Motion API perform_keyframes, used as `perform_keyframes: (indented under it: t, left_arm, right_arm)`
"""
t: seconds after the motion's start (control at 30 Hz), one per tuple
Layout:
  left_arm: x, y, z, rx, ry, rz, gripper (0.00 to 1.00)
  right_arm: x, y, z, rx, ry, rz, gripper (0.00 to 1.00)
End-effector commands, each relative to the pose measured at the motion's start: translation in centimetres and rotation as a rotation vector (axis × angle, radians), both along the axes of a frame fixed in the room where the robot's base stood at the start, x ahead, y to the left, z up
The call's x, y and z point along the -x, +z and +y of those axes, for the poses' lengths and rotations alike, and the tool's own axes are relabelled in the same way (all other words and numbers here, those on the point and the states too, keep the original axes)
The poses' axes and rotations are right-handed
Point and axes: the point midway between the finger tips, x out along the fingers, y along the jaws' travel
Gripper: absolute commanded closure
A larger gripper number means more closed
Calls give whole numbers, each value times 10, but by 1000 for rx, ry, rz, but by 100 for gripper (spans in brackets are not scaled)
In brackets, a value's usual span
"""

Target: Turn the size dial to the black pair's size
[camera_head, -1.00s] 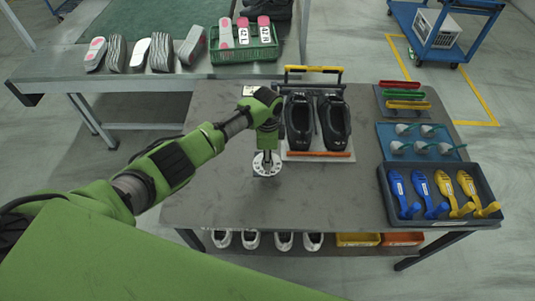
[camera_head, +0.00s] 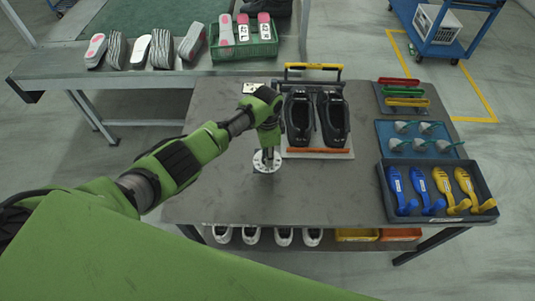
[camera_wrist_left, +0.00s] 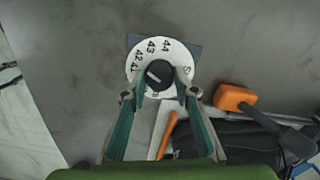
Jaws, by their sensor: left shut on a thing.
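The size dial is a round white disc (camera_head: 267,167) near the middle of the table; in the left wrist view its face (camera_wrist_left: 151,47) shows 41, 42, 43 and 44, with other marks partly covered. Its black knob (camera_wrist_left: 160,72) has a pale line slanting across it. My left gripper (camera_head: 267,152) points down over the dial; in the left wrist view its two teal fingers (camera_wrist_left: 161,80) are shut on the knob. The black pair of shoes (camera_head: 316,117) stands on a pale board just right of the dial. No size is readable on them. My right gripper is out of view.
Right of the shoes are a tray of colored bars (camera_head: 405,113), a blue tray (camera_head: 385,150) and a dark tray (camera_head: 386,187) with blue and yellow shoe forms. A yellow-topped bar (camera_head: 313,67) stands behind the shoes. The table's front left is clear.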

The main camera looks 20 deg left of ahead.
Motion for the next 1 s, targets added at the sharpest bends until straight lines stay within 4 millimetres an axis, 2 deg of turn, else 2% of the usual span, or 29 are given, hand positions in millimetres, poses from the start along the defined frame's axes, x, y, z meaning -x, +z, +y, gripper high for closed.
perform_keyframes:
  t: [0.03,0.1,0.4,0.53,0.67,1.0]
  left_arm:
    - [1,-1,1,-3,0,2,68]
    - [1,-1,1,-3,0,2,56]
    - [0,0,0,-1,-1,1,56]
    - [-1,7,1,0,-1,-1,56]
    - [-1,25,0,1,-3,-3,56]
    - [-1,96,1,-1,-1,-3,56]
  right_arm:
    - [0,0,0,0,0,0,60]
    - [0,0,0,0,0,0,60]
    - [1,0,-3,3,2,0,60]
    - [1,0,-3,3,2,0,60]
    - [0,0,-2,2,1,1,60]
    - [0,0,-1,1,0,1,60]
